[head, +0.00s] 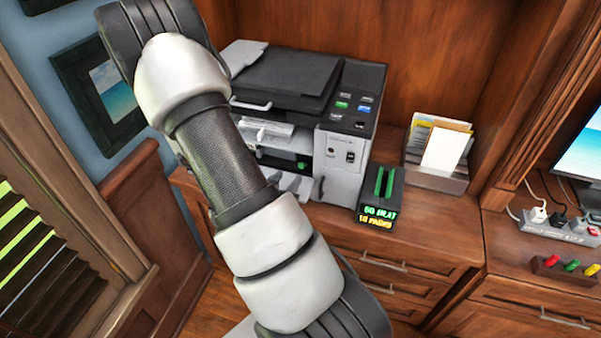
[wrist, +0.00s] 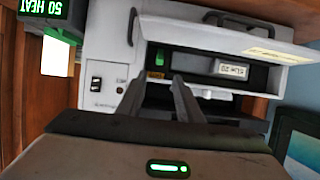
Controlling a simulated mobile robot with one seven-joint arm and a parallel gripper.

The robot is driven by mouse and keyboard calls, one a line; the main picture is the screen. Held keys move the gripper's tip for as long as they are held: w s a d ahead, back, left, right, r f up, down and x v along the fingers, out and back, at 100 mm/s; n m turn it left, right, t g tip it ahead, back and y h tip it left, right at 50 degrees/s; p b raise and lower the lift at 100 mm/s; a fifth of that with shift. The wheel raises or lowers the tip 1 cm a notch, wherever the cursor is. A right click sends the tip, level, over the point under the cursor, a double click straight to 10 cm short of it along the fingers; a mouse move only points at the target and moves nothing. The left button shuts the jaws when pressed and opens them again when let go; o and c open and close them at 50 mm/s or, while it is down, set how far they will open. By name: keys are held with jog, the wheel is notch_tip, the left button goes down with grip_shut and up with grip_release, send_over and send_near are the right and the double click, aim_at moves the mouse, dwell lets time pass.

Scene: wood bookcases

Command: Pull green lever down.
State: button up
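A grey and black printer (head: 338,165) stands on the wooden cabinet with its front open. A small green lever (head: 303,162) shows inside the opening. In the wrist view, which is turned over, the green lever (wrist: 158,58) sits in the dark bay, beside a white labelled box (wrist: 232,69). My gripper (wrist: 155,82) shows its two dark fingers apart with nothing between them, pointing toward the bay. The lever appears just beyond the fingertips; I cannot tell the exact distance. My gripper cannot be made out in the head view, where my arm covers the printer's left part.
A black display box (head: 379,197) with green upright pieces stands right of the printer. A paper holder (head: 437,155) is behind it. A wooden block (head: 563,270) with coloured pieces and a power strip (head: 556,228) lie far right. The printer's walls and open panel (wrist: 225,38) border the bay.

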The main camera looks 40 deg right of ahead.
aim_at(301, 165)
jog(key=x, duration=1.3)
jog(key=shift+r, duration=0.1)
